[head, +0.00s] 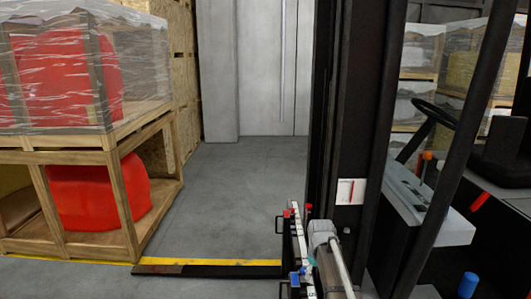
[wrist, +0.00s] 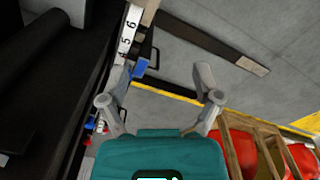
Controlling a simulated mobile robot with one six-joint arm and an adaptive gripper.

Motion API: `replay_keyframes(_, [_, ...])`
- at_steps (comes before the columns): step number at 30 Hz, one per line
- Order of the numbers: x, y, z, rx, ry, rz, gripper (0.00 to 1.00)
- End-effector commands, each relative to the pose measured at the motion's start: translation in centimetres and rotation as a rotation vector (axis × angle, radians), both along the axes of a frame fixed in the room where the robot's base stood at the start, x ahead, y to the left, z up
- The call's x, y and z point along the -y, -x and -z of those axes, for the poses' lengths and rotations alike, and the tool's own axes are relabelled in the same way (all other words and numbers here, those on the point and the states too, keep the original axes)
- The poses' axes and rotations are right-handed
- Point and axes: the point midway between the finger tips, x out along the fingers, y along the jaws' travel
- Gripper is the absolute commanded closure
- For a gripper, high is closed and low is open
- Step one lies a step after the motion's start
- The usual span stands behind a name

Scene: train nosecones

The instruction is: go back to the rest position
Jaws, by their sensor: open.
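My gripper (wrist: 159,97) is open in the wrist view, its two grey fingers wide apart with nothing held between them. The teal gripper body shows below them. Beyond the fingers are the floor and a black fork tine. A white numbered plate (wrist: 130,28) and a blue handle (wrist: 140,68) lie just beyond the left finger; I cannot tell whether they touch it. In the head view, grey arm parts of mine show at bottom centre, beside the numbered plate (head: 301,245); the fingertips cannot be made out there.
A forklift's black mast (head: 350,120) and its cab fill the right. Wooden crates (head: 95,150) with red nosecones (head: 95,190) stand at left, the upper one wrapped in clear film. A fork tine (head: 205,270) lies low along a yellow line. Grey floor (head: 235,185) is clear between.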

Motion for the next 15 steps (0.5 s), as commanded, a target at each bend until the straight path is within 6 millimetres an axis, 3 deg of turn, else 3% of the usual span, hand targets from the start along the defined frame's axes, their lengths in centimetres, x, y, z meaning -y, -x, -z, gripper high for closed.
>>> replay_keyframes(1, [-0.1,2.4,0.0,0.004,-0.001,0.039,0.18])
replay_keyframes(6, [-0.3,7.5,0.0,0.018,-0.007,0.192,0.18])
replay_keyframes(15, [-0.5,13.6,0.0,0.035,-0.017,0.389,0.18])
